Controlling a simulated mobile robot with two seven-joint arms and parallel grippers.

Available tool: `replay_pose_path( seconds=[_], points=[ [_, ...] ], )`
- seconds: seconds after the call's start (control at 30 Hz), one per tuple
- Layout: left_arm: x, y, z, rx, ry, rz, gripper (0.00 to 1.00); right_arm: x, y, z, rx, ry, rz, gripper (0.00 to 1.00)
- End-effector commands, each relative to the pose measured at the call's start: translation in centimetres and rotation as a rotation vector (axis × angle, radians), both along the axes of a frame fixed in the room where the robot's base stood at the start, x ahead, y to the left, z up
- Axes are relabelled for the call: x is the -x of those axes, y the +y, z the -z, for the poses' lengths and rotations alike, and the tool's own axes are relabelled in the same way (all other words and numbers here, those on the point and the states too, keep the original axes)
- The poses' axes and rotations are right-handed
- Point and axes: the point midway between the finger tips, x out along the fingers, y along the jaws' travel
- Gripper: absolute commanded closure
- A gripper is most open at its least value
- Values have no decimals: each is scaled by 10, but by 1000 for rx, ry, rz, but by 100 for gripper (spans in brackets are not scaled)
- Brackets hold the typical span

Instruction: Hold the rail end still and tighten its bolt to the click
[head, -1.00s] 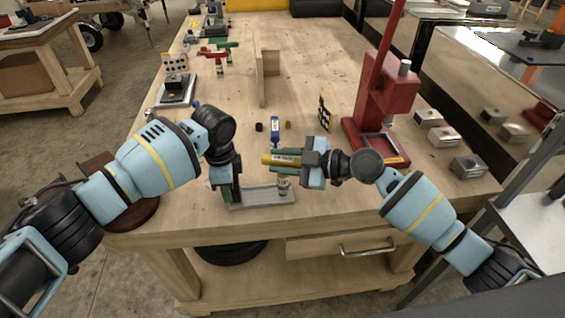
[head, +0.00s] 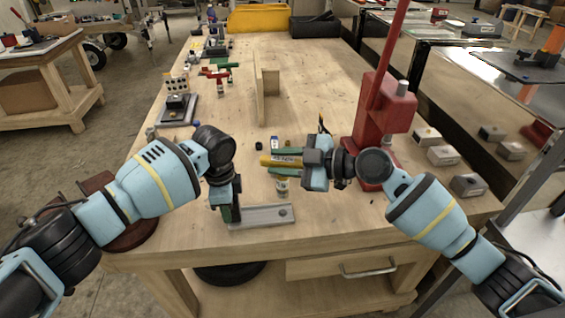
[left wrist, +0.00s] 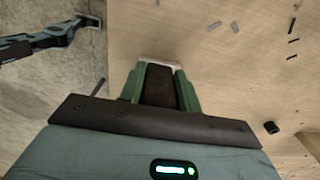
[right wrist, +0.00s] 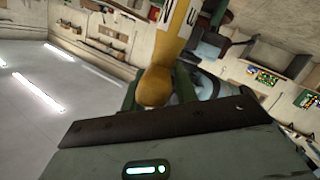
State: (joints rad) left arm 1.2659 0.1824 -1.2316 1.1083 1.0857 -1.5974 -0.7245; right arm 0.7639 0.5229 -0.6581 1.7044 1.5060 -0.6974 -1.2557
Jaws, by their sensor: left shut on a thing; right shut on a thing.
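The grey metal rail end (head: 262,217) lies flat near the bench's front edge. My left gripper (head: 228,209) is shut on its left end, and the left wrist view shows a pale end of it (left wrist: 160,61) past the green fingers. My right gripper (head: 288,161) is shut on a yellow tightening tool (head: 268,160), also in the right wrist view (right wrist: 172,55). The tool's short socket (head: 282,186) points down, above and apart from the rail. A small dark round spot, apparently the bolt (head: 283,211), shows in the rail's right part.
A red press (head: 385,115) stands right of my right gripper, with several metal blocks (head: 440,155) beyond it. An upright wooden divider (head: 262,95) stands behind.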

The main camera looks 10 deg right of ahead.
Motion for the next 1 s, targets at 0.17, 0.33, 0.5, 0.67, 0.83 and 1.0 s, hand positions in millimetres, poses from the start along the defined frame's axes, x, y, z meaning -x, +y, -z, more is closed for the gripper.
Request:
replay_pose_path(
  seconds=[0.17, 0.33, 0.5, 0.67, 0.83, 1.0],
  points=[
    [1, 1, 2, -2, 2, 0, 56, 0, 0, -1, -2, -2, 0, 100],
    [0, 0, 1, -1, 1, 0, 42, 0, 0, -1, -2, -2, 0, 100],
    [0, 0, 0, -1, 0, 0, 42, 0, 0, -1, -2, -3, 0, 100],
    [0, 0, -8, 1, -1, 0, 42, 0, 0, -1, -2, -3, 0, 100],
    [-1, 0, -35, 1, -4, 0, 42, 0, 0, -2, -2, -3, 0, 100],
    [-1, 0, -69, 0, -4, 1, 42, 0, 0, -2, -2, -3, 0, 100]
  ],
)
